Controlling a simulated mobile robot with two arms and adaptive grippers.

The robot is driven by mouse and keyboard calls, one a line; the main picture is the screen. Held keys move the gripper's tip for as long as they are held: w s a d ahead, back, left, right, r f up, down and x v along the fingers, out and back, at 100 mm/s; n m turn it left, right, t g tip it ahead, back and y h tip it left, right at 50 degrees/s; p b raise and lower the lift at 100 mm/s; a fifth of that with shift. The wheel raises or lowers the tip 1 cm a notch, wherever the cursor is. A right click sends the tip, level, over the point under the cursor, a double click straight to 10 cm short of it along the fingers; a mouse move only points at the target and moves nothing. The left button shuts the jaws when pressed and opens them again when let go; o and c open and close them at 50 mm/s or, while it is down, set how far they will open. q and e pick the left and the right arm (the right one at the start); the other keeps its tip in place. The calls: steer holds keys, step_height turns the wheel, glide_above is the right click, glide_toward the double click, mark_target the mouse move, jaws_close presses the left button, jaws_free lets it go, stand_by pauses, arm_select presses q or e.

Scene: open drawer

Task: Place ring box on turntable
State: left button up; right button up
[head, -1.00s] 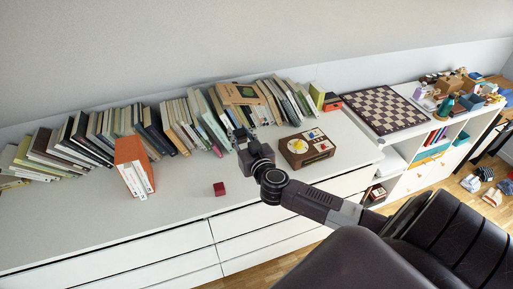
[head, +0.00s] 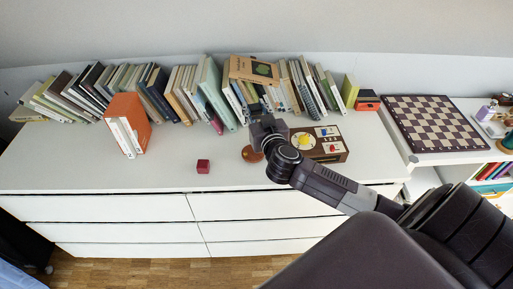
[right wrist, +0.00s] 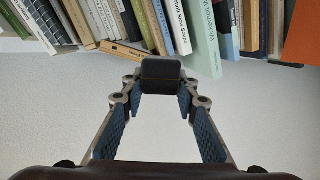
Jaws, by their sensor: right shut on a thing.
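A dark, rounded ring box (right wrist: 161,70) with a thin seam sits between the fingertips of my right gripper (right wrist: 161,88) in the right wrist view. The gripper is shut on it. In the head view my right gripper (head: 266,126) is above the white dresser top, in front of the books. The brown turntable (head: 322,145), a box with a yellow disc and coloured buttons, stands just right of the gripper. The gripper and wrist cover its left edge. The held box is hard to make out in the head view. My left gripper is not in view.
A small red cube (head: 203,166) and a round brown object (head: 252,154), partly hidden by my wrist, are on the dresser (head: 60,175). Orange-and-white books (head: 127,125) stand left. A row of books (head: 190,92) lines the back. A chessboard (head: 432,124) lies right.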

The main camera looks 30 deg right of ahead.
step_height(320, 180, down, 11)
steer(key=b, duration=0.3)
steer(key=shift+f+b, duration=0.4)
steer(key=shift+f, duration=0.45)
step_height(320, 180, down, 4)
steer(key=shift+r+b, duration=0.15)
steer(key=shift+b, duration=0.8)
steer(key=shift+r, duration=0.1)
steer(key=o, duration=1)
steer(key=shift+f, duration=0.2)
